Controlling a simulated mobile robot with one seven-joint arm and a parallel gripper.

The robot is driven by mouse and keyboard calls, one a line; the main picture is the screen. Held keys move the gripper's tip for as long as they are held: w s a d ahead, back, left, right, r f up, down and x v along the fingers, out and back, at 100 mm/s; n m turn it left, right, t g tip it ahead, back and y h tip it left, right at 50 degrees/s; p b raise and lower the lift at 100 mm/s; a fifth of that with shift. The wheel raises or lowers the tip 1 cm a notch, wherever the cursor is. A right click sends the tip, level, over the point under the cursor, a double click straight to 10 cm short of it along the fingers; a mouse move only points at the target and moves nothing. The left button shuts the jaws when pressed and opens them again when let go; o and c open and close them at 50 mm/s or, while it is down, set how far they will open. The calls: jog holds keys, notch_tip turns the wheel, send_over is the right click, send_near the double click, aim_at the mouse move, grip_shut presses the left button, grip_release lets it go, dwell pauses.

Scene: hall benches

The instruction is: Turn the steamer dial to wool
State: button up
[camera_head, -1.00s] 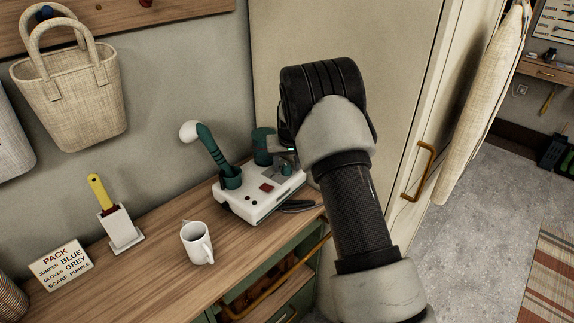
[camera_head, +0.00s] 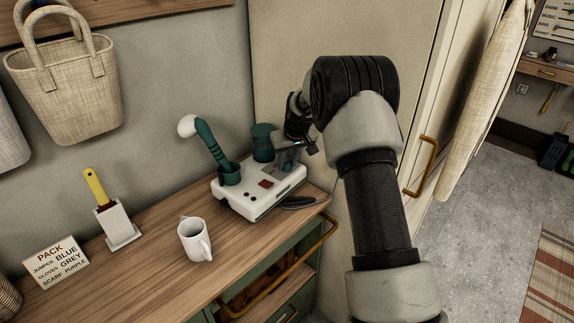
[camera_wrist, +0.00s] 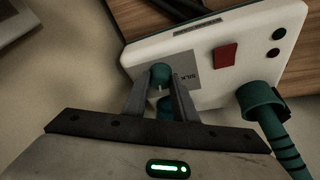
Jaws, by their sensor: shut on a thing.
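The steamer (camera_head: 250,197) is a white box with a teal hose and wand at its left and a teal tank (camera_head: 263,142) at the back. In the wrist view its white body (camera_wrist: 215,55) carries a red switch and a grey plate (camera_wrist: 197,76) with a word that seems to read SILK. My gripper (camera_wrist: 161,82) is shut on the teal dial (camera_wrist: 160,73), one finger on each side. A small pale mark shows on the dial. The rest of the plate and its other words are hidden by my fingers. In the head view my gripper (camera_head: 290,158) is at the steamer's right end.
A white mug (camera_head: 194,240) stands left of the steamer on the wooden bench. A yellow-handled brush in a white holder (camera_head: 120,226) and a PACK sign (camera_head: 56,263) are further left. A tall cream cabinet (camera_head: 345,35) stands close behind my arm.

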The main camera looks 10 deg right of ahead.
jog(key=shift+d+n+y+b, duration=0.15)
jog(key=shift+n+y+b, duration=0.4)
jog(key=shift+n, duration=0.95)
jog(key=shift+g, duration=0.3)
jog(key=o, duration=1)
jog(key=shift+o, duration=0.2)
jog(key=v, duration=1.7)
jog(key=shift+s+r, duration=0.2)
